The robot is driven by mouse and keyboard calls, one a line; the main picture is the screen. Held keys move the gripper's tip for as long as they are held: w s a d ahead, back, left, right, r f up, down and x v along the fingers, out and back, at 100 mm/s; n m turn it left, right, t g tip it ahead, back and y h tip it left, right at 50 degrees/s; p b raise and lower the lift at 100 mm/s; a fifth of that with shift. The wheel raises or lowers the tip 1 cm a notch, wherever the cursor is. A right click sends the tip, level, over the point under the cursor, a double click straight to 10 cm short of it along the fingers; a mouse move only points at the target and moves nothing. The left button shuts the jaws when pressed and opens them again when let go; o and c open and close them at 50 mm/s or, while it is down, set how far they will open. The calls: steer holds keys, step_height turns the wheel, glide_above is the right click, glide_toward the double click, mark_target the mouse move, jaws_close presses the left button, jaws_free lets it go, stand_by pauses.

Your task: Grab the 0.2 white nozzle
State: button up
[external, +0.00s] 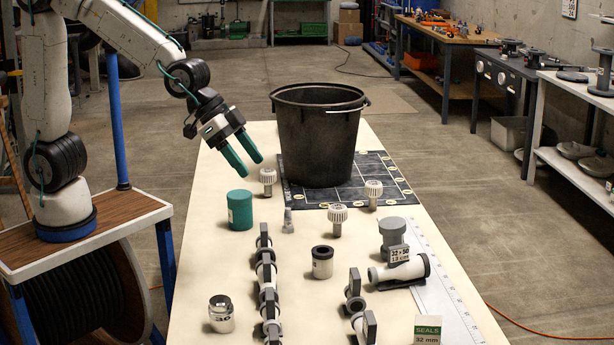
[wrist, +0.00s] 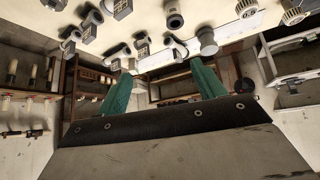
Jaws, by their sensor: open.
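My gripper (external: 251,165) is open and empty, its two green fingers hanging above the left edge of the table near a green cylinder (external: 240,209). Its fingers also show in the wrist view (wrist: 161,68). A white jar-like piece with a dark top and partly legible marking (external: 221,314) stands at the front left. A white cylinder with a dark top (external: 322,262) stands mid-table. I cannot read a 0.2 mark on any of them.
A large black bucket (external: 318,135) stands on a dark mat (external: 400,187). Several white ribbed knobs (external: 338,216) stand around it. Rows of grey-and-white pipe fittings (external: 266,275), a grey cap piece (external: 392,231), a ruler strip (external: 440,290) and a seals card (external: 427,330) occupy the front.

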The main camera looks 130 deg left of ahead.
steer(key=w+a+f+n+t+y, duration=0.1)
steer(key=w+a+f, duration=0.1)
steer(key=a, duration=0.4)
steer(key=w+a+f+n+y, duration=0.1)
steer(key=w+a+f, duration=0.15)
steer(key=a, duration=0.35)
steer(key=n+y, duration=0.4)
steer(key=y, duration=0.3)
glide_toward(380, 184)
steer(key=a+f, duration=0.2)
steer(key=shift+w+a, duration=0.35)
steer(key=shift+a, duration=0.05)
steer(key=x, duration=0.7)
steer(key=shift+w+a+f, duration=0.1)
steer(key=shift+a+f, duration=0.15)
steer(key=shift+a, duration=0.05)
steer(key=c, duration=1)
